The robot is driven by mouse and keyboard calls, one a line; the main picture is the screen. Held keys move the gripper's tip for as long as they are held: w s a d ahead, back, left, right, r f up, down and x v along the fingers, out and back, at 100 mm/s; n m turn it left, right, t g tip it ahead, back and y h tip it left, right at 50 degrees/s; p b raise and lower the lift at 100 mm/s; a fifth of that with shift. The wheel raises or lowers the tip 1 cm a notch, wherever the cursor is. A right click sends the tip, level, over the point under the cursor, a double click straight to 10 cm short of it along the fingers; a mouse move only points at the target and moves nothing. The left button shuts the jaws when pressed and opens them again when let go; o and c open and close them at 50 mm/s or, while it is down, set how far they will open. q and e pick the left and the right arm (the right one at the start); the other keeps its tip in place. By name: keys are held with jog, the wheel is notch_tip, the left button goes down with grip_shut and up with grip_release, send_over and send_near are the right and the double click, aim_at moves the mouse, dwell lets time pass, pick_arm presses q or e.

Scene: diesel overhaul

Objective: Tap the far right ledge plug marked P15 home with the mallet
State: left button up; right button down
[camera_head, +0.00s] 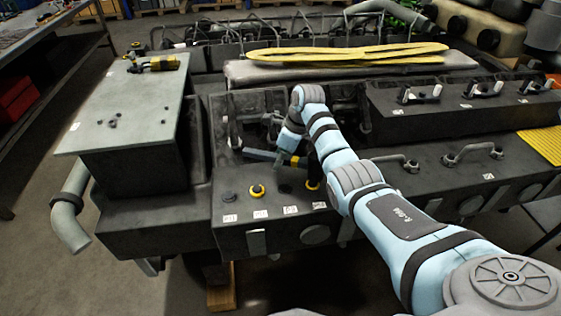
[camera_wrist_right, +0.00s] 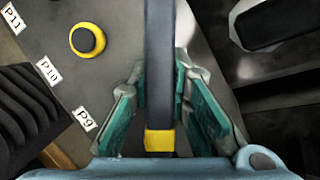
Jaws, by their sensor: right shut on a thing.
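My right gripper (camera_head: 287,160) is shut on the mallet's handle; the dark bar with a yellow band (camera_wrist_right: 160,100) runs between its teal finger pads (camera_wrist_right: 165,95) in the wrist view. The ledge (camera_head: 270,232) carries a yellow-ringed plug (camera_head: 257,191), also in the wrist view (camera_wrist_right: 88,40), beside labels P11, P10 and P9. I cannot make out a P15 mark. My left gripper is not in view.
A grey plate (camera_head: 130,105) with a yellow tool (camera_head: 160,63) lies at left. Yellow straps (camera_head: 345,53) rest on a pale slab behind. Handles (camera_head: 470,150) and small labels stand on the block at right. My right arm covers the ledge's middle.

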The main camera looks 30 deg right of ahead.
aim_at(277, 156)
notch_tip(277, 156, up, 3)
jog(key=shift+a+r+p, duration=0.1)
jog(key=shift+a+p, duration=0.05)
jog(key=shift+p, duration=0.5)
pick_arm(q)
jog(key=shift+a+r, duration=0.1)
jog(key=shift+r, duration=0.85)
pick_arm(e)
jog(key=shift+a, duration=0.15)
jog(key=shift+w, duration=0.1)
jog(key=shift+d+r+t+p, duration=0.2)
jog(key=shift+r+t+p, duration=0.1)
jog(key=shift+p, duration=0.3)
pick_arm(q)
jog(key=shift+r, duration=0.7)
pick_arm(e)
jog(key=shift+f, duration=0.1)
